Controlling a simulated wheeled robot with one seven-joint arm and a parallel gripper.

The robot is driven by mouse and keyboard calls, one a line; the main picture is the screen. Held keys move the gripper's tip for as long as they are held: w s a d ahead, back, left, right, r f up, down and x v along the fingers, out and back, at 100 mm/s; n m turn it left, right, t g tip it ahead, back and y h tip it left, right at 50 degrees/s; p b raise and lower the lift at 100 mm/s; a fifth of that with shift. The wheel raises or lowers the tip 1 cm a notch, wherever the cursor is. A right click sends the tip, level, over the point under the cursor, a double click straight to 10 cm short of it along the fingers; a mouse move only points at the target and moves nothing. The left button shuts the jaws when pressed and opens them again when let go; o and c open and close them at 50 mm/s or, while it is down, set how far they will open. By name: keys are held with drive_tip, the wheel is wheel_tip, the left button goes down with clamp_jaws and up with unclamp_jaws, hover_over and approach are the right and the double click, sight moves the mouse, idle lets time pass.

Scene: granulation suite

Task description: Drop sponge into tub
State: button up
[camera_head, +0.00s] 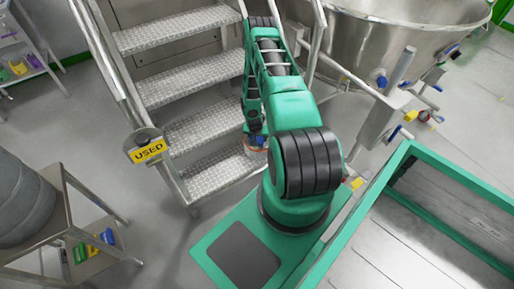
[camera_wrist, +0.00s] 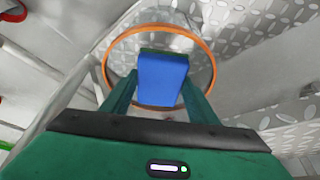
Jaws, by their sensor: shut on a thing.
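In the wrist view my gripper (camera_wrist: 158,88) is shut on a blue sponge (camera_wrist: 162,76), one green finger on each side. Past it is a round tub with an orange rim (camera_wrist: 213,65); the rim rings the sponge in this view. I cannot tell whether the sponge is above the rim or inside it. In the head view the tub (camera_head: 256,149) shows small and partly hidden behind my arm, in front of the metal steps. My gripper and the sponge are too small and covered to make out clearly there.
Metal steps (camera_head: 197,84) with railings rise behind my arm. A yellow USED sign (camera_head: 149,151) hangs at the left railing. A large steel vessel (camera_head: 400,42) stands at the upper right. A steel cart (camera_head: 68,222) stands at the left. Grey floor is open between cart and steps.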

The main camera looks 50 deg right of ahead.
drive_tip(key=shift+f, duration=3.5)
drive_tip(key=shift+d+f, duration=0.1)
drive_tip(key=shift+f, duration=0.45)
drive_tip(key=o, duration=0.7)
drive_tip(key=shift+o, duration=0.2)
